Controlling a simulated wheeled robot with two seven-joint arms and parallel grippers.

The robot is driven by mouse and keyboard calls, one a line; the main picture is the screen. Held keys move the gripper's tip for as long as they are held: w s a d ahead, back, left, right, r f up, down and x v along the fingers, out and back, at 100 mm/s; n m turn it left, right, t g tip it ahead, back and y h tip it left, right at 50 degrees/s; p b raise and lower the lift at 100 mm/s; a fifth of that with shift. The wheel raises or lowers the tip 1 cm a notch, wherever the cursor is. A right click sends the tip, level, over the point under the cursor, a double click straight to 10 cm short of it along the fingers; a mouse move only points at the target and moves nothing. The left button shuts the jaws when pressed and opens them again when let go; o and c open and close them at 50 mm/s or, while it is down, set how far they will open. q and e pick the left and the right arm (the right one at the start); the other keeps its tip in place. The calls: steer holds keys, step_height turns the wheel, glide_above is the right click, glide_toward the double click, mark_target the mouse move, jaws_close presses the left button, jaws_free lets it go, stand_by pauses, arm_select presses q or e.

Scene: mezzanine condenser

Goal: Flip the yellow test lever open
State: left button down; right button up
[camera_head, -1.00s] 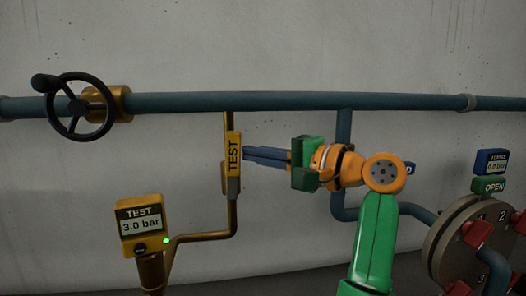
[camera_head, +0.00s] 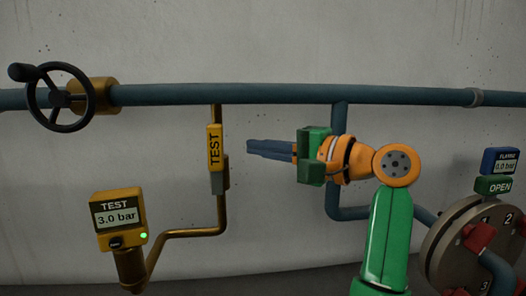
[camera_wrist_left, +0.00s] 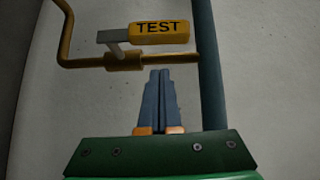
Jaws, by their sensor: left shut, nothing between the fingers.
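The yellow test lever (camera_head: 214,147), lettered TEST, stands upright along the thin brass pipe (camera_head: 220,208), its grey foot at the lower end. In the left wrist view the lever's yellow handle (camera_wrist_left: 160,33) lies parallel to the pipe, standing off it on a grey arm beside the brass valve body (camera_wrist_left: 125,62). My left gripper (camera_head: 249,149) is shut and empty. Its blue fingers point at the lever from the right, with a visible gap. In the wrist view the fingertips (camera_wrist_left: 160,72) lie just below the pipe in the picture. My right gripper is not in view.
A blue main pipe (camera_head: 270,95) runs across the wall above, with a black handwheel (camera_head: 62,97) at left. A TEST gauge (camera_head: 118,217) reads 3.0 bar with a green light. A flange (camera_head: 455,245) with red parts and an OPEN sign (camera_head: 494,186) are at right.

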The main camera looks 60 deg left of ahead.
arm_select(q)
steer(key=v, duration=1)
steer(key=shift+f+p, duration=0.2)
steer(key=shift+p, duration=0.1)
steer(key=shift+w, duration=0.15)
